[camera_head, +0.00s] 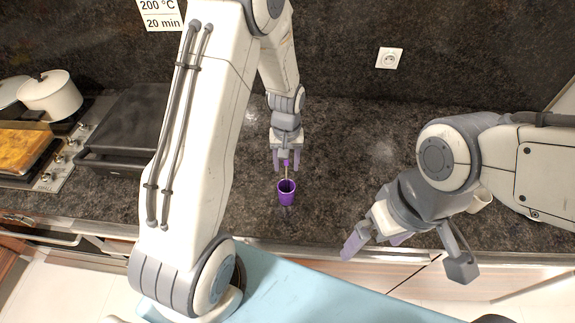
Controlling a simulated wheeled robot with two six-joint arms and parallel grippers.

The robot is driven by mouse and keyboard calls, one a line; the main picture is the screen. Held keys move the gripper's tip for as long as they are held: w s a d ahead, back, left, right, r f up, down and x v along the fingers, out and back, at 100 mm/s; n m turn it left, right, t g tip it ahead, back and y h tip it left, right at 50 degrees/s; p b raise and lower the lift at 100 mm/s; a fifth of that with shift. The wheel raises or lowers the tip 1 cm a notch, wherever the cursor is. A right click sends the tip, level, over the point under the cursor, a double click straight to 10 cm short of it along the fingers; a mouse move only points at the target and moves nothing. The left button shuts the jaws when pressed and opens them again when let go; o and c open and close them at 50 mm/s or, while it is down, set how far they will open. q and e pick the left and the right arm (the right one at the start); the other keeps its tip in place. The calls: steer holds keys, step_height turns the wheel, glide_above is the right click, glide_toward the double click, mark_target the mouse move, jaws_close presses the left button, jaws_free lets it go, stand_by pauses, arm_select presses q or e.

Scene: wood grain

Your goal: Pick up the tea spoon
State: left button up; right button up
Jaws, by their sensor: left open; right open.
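My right gripper (375,243) is open and empty near the counter's front edge, to the right of the cup.
A dark lidded grill or pan (130,125) and a white pot (52,95) are at the left, by a tray of yellow food (22,150). The counter around the purple cup is clear.

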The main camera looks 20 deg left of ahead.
arm_select(q)
steer(key=shift+f, duration=0.75)
jaws_close()
steer(key=shift+r, duration=0.1)
